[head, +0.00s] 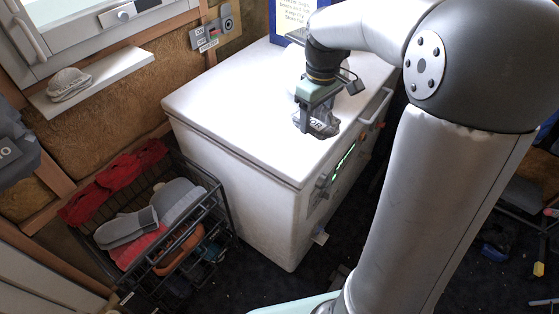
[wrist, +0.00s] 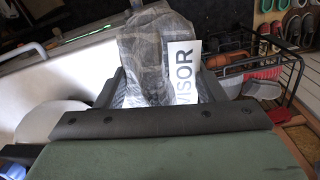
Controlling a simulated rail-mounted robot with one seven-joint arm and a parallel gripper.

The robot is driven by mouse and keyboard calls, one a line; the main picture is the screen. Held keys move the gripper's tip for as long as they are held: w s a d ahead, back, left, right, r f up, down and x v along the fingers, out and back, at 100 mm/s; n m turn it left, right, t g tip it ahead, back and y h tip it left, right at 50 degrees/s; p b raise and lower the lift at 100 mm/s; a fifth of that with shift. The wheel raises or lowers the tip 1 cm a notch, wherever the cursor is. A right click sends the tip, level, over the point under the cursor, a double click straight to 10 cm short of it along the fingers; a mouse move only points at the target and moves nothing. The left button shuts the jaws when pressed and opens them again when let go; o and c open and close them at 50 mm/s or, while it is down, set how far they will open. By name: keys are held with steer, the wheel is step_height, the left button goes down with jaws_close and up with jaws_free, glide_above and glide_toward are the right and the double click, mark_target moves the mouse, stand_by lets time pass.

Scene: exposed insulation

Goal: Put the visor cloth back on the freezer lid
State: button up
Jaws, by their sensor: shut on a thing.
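The visor cloth (wrist: 155,50) is a grey crumpled cloth with a white tag reading "VISOR". In the head view the cloth (head: 322,124) shows at my gripper's tips, over the lid near its front edge. My gripper (head: 316,116) points down and is shut on the cloth. In the wrist view my gripper (wrist: 160,95) has the cloth between its fingers. The freezer lid (head: 235,110) is white, flat and closed. I cannot tell whether the cloth touches the lid.
A black wire basket (head: 215,205) with shoes and red cloth stands left of the freezer. A grey cap-like item (head: 68,84) lies on the window sill (head: 110,75). A blue-framed notice (head: 292,15) stands at the lid's back. The lid's left part is clear.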

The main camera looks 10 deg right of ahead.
steer(key=shift+n, duration=0.8)
steer(key=f, duration=0.1)
steer(key=s+f, duration=0.1)
steer(key=d+f+b, duration=0.1)
steer(key=shift+s+f, duration=0.25)
steer(key=shift+f, duration=0.05)
steer(key=shift+w+f, duration=0.1)
steer(key=shift+f, duration=0.15)
steer(key=w+a+f+p, duration=0.2)
steer(key=w+a+f, duration=0.2)
steer(key=w, duration=0.4)
glide_above(284, 146)
steer(key=s, duration=0.1)
steer(key=f, duration=0.4)
steer(key=shift+d+f, duration=0.15)
steer(key=shift+d, duration=0.05)
steer(key=shift+w+a+f, duration=0.25)
steer(key=shift+w+f, duration=0.2)
steer(key=shift+f, duration=0.25)
steer(key=shift+f+p, duration=0.35)
steer(key=shift+f, duration=1.15)
steer(key=shift+f, duration=0.1)
